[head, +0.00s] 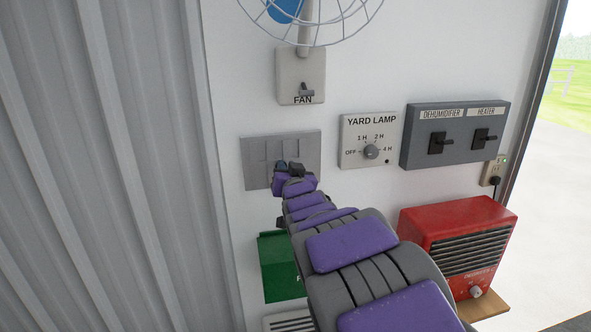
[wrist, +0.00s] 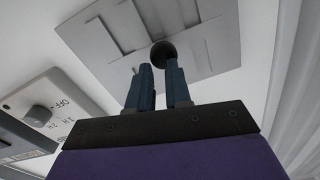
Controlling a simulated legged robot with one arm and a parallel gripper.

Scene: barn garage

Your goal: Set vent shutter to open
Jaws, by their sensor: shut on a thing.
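The vent shutter (head: 256,152) is a grey rectangular panel with slats on the white wall, left of the yard lamp dial. It also shows in the wrist view (wrist: 205,32), where a round dark knob (wrist: 163,51) stands out at its lower edge as seen there. My gripper (head: 289,166) is in front of the panel's lower middle. In the wrist view my gripper (wrist: 158,70) has its two blue fingers shut on the knob, one on either side of it. My arm and gripper hide the lower part of the panel in the head view.
A fan (head: 300,75) with its switch is above. The yard lamp dial (head: 371,150) and a dehumidifier and heater switch box (head: 455,133) are to the right. A green box (head: 278,268) is below; a red heater (head: 460,235) is lower right. Corrugated wall (head: 100,170) is left.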

